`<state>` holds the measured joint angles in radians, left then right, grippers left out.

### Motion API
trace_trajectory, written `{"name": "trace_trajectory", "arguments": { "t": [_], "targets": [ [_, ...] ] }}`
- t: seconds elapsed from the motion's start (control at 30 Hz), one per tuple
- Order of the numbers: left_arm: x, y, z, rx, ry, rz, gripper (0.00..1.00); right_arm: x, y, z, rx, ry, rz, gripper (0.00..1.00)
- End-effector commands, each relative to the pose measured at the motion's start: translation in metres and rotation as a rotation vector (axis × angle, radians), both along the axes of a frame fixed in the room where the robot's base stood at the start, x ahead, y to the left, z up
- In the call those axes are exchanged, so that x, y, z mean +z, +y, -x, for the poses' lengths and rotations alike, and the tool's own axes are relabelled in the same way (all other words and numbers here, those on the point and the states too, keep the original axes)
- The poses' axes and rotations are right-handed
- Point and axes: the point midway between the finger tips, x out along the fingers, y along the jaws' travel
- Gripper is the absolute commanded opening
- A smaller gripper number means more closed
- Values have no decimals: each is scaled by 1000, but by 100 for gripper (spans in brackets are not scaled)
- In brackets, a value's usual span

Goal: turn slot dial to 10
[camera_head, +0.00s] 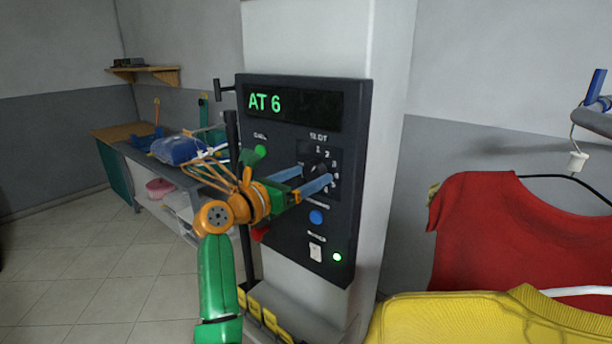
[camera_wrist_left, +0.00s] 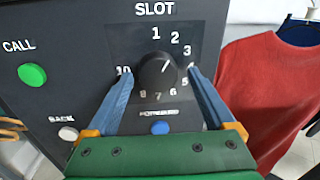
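The slot dial (camera_wrist_left: 157,75) is a round black knob on a dark control panel (camera_head: 286,113), ringed by white numbers. The number 10 is at the dial's left, partly covered by a finger. The panel's display (camera_head: 265,102) reads "AT 6" in green. My left gripper (camera_head: 316,175) is open in front of the dial. Its two blue fingers (camera_wrist_left: 160,72) stand on the left and right of the knob, with gaps showing. My right gripper is not in view.
A green CALL button (camera_wrist_left: 32,75), a white BACK button (camera_wrist_left: 68,133) and a blue FORWARD button (camera_head: 316,217) surround the dial. A white switch (camera_head: 316,253) sits lower. A red shirt (camera_head: 500,235) and yellow garment (camera_head: 490,318) hang at the right.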

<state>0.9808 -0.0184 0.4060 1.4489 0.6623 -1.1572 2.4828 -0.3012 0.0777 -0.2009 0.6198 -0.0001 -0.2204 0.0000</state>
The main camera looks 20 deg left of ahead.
Motion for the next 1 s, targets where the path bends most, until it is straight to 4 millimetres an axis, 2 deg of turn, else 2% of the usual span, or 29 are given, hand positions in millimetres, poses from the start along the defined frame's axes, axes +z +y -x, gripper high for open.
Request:
{"name": "trace_trajectory", "arguments": {
  "t": [0.03, 0.2, 0.27, 0.3, 0.67, 1.0],
  "targets": [
    [0, 0, 0, 0, 0, 0, 72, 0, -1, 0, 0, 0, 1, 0],
    [0, 0, 0, 1, 1, 0, 26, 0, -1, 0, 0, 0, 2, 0],
    [0, 0, 0, 1, 1, 0, 10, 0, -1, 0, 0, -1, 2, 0],
    [0, 0, 0, 1, 1, 0, 5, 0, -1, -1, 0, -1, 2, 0],
    [1, 0, 0, 0, -28, -82, 5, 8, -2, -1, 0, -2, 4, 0],
    [3, 1, 0, 0, -125, -351, 5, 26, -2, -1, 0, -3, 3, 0]
  ]
}}
